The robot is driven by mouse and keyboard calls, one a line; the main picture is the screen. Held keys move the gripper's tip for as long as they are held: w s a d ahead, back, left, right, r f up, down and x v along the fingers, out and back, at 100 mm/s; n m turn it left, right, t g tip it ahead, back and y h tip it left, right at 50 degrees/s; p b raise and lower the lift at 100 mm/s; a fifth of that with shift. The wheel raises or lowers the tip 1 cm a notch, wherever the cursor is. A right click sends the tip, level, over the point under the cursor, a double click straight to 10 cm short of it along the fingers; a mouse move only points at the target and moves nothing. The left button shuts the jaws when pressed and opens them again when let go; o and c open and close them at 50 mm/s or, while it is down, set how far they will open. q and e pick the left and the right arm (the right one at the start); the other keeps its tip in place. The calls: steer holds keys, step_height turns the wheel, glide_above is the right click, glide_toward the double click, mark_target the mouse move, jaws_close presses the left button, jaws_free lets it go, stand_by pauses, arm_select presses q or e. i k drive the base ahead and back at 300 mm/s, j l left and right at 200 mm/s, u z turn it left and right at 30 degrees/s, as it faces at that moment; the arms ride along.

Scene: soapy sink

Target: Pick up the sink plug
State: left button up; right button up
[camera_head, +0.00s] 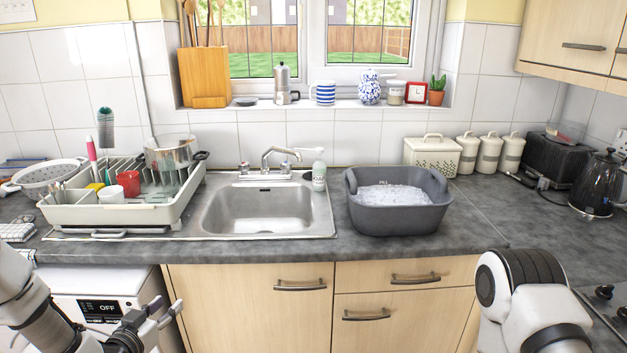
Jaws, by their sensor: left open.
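I cannot make out a sink plug for certain. A small dark round disc or dish (246,101) lies on the window sill, and I cannot tell whether it is the plug. The steel sink (225,215) is set in the worktop and looks empty, with a dark overflow slot in its back wall. A grey tub (400,220) full of white suds stands right of the sink and hides what is under the foam. My left gripper (168,306) is open and empty, low in front of the cupboards, below the worktop edge. My right gripper is out of view.
A dish rack (118,215) with cups and a pot stands left of the sink. A tap (276,158) and soap bottle (319,176) stand behind it. Canisters, a toaster and a kettle (596,185) are at right. Worktop (475,225) right of the tub is clear.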

mark_target(308, 175)
steer(key=i+j+z, duration=0.25)
steer(key=i, duration=0.25)
steer(key=i+j+z, duration=0.2)
steer(key=i, duration=0.25)
steer(key=i+j+z, duration=0.25)
steer(key=i, duration=0.75)
